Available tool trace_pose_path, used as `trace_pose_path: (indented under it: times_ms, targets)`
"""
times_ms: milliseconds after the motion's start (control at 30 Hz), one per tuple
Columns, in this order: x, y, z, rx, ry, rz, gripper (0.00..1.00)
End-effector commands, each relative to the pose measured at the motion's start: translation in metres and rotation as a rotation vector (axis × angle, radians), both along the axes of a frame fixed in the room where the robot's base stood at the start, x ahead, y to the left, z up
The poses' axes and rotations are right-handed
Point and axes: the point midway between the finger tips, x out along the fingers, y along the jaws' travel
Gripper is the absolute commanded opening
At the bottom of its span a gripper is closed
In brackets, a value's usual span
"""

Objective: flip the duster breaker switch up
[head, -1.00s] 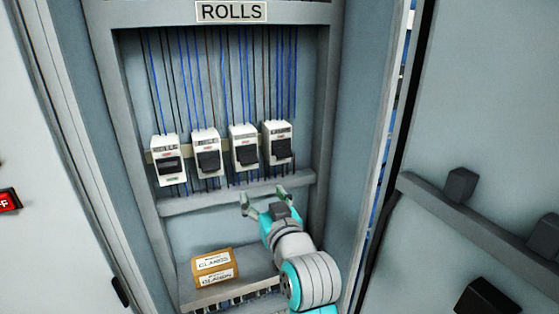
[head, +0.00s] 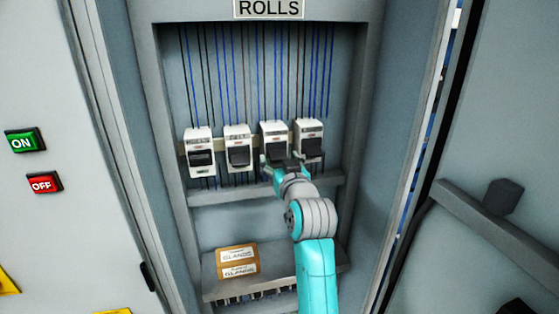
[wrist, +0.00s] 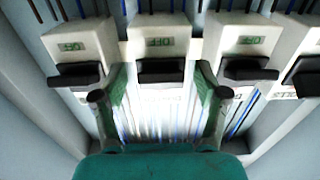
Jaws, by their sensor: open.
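Four white breakers with black switches hang in a row in the cabinet; their name labels are too blurred to tell which is the duster. In the head view they are the first (head: 199,150), second (head: 237,148), third (head: 274,135) and fourth (head: 310,140). My gripper (head: 283,164) is open in front of the third, its tips partly over that breaker's lower part. In the wrist view, my open gripper (wrist: 161,80) has one finger on either side of a black switch (wrist: 160,70). The small window (wrist: 160,42) above that switch appears to read OFF. Contact cannot be told.
A grey rail (head: 235,193) runs below the breakers. A brown box (head: 237,262) labelled GLANDS sits on the shelf below. Neighbouring black switches (wrist: 76,74) and (wrist: 248,68) lie close beside my fingers. An open door (head: 500,120) stands at the right.

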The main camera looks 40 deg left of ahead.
Motion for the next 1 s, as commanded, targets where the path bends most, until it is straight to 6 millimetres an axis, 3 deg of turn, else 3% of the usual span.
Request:
trace_pose_path:
  times_ms: [367, 600, 1000]
  targets:
    - [0.0029, 0.0037, -0.0006, -0.001, 0.001, 0.0, 0.7]
    - [0.0028, 0.0036, -0.0005, -0.001, 0.001, 0.0, 0.13]
    - [0.002, 0.0029, 0.0041, -0.05, 0.041, 0.001, 0.13]
